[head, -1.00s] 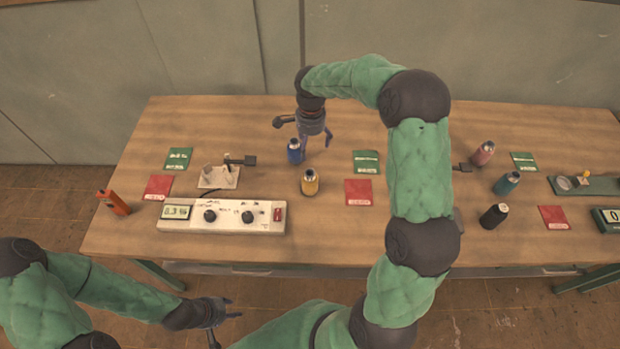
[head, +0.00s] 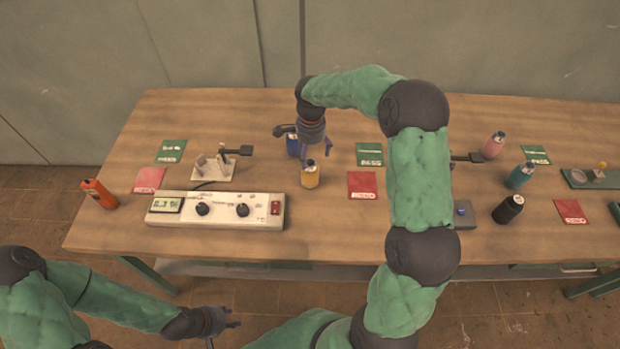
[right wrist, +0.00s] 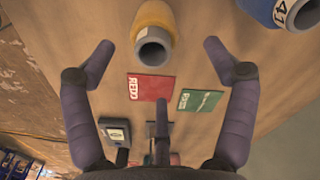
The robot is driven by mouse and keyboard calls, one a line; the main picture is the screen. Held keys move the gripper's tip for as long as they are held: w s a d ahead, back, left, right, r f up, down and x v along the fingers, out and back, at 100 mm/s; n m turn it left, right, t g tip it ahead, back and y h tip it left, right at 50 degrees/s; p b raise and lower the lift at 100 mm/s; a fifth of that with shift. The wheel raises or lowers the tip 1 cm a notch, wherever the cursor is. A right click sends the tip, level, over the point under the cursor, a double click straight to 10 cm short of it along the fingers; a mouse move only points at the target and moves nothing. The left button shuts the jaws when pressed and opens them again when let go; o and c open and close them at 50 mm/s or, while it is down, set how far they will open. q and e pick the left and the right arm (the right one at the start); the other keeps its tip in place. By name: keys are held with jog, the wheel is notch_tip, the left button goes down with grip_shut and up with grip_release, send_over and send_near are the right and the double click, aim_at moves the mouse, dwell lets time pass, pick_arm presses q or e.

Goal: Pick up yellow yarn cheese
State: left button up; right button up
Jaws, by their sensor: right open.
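The yellow yarn cheese (head: 310,177), a small yellow bottle-like spool with a dark grey top, stands upright mid-table in the head view. In the right wrist view the yellow yarn cheese (right wrist: 153,18) is at the top centre, its hollow grey end facing the camera. My right gripper (head: 306,150) is just behind and above it in the head view. In the right wrist view my right gripper (right wrist: 160,58) is open and empty, with the spool beyond the gap between its fingertips. My left gripper (head: 231,318) hangs low before the table; its opening is unclear.
A blue spool (head: 292,145) stands close behind the yellow one, partly hidden by my right gripper. A white control box (head: 216,210) lies front left, a red card (head: 361,186) and green card (head: 369,154) to the right. Pink (head: 493,146), teal (head: 520,175) and black (head: 508,209) spools stand farther right.

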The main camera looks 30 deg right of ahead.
aim_at(311, 163)
notch_tip(311, 163, down, 5)
jog(key=shift+f+b, duration=0.15)
jog(key=shift+b, duration=0.3)
jog(key=shift+s+a+f+b, duration=0.15)
jog(key=shift+f+b, duration=0.2)
jog(key=shift+f, duration=0.95)
jog(key=shift+s+f+b, duration=0.1)
jog(key=shift+f+b, duration=0.25)
jog(key=shift+f, duration=0.95)
jog(key=c, duration=1.3)
